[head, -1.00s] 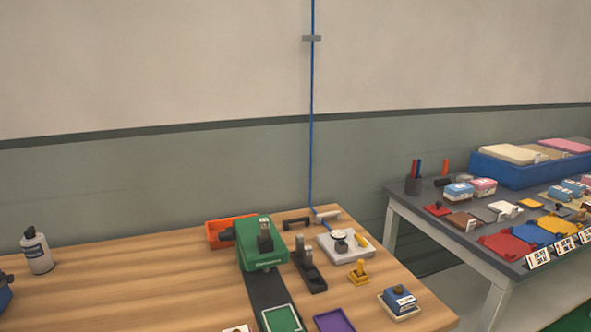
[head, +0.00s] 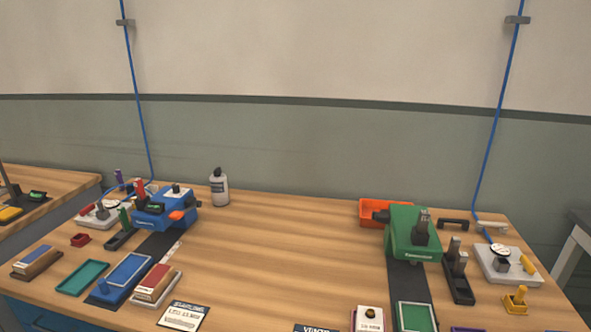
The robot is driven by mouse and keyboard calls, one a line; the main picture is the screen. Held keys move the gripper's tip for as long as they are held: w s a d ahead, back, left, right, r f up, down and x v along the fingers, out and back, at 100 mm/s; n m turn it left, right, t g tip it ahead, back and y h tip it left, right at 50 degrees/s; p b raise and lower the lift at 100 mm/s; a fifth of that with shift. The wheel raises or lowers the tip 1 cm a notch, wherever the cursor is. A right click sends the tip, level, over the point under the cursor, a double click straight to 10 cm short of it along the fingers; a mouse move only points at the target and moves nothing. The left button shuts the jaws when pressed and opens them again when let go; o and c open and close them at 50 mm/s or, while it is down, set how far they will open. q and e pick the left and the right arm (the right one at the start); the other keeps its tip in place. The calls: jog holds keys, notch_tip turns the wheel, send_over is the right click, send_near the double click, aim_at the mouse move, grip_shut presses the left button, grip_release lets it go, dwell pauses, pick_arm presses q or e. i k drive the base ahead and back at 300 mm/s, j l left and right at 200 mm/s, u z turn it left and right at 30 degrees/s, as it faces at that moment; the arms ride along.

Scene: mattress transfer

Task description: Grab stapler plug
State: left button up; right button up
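A green machine (head: 412,234) stands at the right of the wooden table, and a blue machine (head: 166,208) stands at the left. I cannot tell which of them, if either, is the stapler. A blue hose (head: 497,110) comes down the wall at the right to a light grey block with a gauge (head: 508,267). Another blue hose (head: 138,110) comes down at the left, towards a similar grey block (head: 103,216). No plug can be made out clearly at this size. Neither of my grippers is in view.
An orange bin (head: 372,209) sits behind the green machine. A white bottle (head: 219,188) stands near the back edge. Trays, including a teal one (head: 82,278), and cards lie towards the front. The middle of the wooden table (head: 290,250) is clear. Another table (head: 60,181) stands at the left.

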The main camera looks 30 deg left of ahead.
aim_at(100, 206)
jog(key=k+l+u, duration=0.1)
jog(key=u, duration=2.05)
